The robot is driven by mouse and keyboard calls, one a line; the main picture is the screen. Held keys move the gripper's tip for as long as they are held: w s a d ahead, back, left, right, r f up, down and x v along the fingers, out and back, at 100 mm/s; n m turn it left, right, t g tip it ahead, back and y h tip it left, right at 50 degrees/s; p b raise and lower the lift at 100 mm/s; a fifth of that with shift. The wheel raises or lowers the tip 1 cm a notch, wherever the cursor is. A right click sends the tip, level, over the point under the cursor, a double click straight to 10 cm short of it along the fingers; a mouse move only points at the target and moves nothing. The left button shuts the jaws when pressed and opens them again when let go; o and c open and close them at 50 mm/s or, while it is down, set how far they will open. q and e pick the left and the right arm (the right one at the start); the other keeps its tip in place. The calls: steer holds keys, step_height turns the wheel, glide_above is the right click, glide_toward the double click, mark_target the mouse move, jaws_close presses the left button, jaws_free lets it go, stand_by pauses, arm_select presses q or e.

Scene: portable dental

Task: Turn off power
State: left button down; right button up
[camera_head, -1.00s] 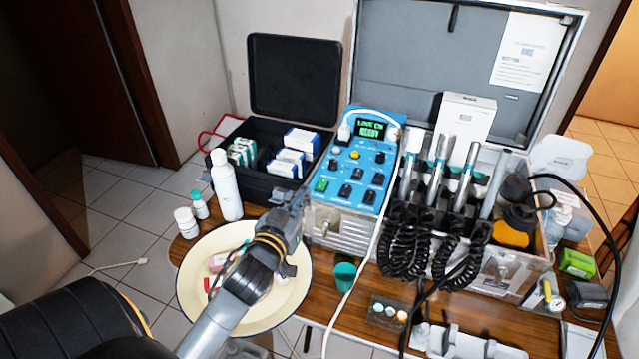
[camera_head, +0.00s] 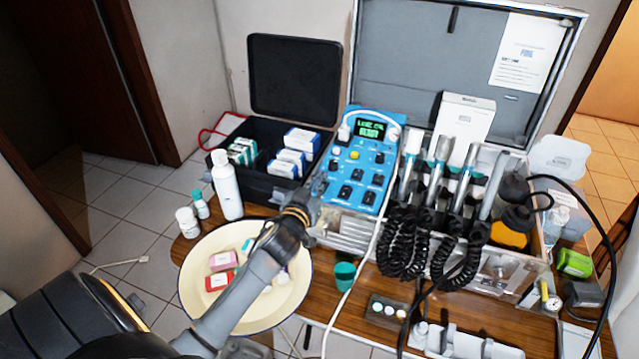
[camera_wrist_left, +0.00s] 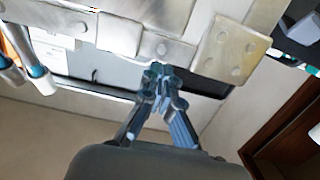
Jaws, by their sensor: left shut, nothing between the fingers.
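The blue control panel (camera_head: 357,165) stands at the middle of the table, with several black knobs and a lit green display (camera_head: 371,129). My left gripper (camera_head: 318,187) is shut and empty at the panel's lower left corner, where it covers the green switch area. I cannot tell whether the fingertips touch the panel. In the left wrist view the closed fingers (camera_wrist_left: 160,76) show in front of metal case fittings (camera_wrist_left: 165,45). The switch itself is hidden. My right gripper is out of view.
A cream basin (camera_head: 205,310) with small boxes lies under my left arm. A black open case (camera_head: 262,185) and a white bottle (camera_head: 226,185) stand left of the panel. Dental handpieces (camera_head: 440,160) with coiled black cords stand to its right. A white cable crosses the panel's right side.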

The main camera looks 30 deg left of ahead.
arm_select(q)
steer(key=shift+w+f, duration=0.1)
steer(key=shift+f, duration=0.55)
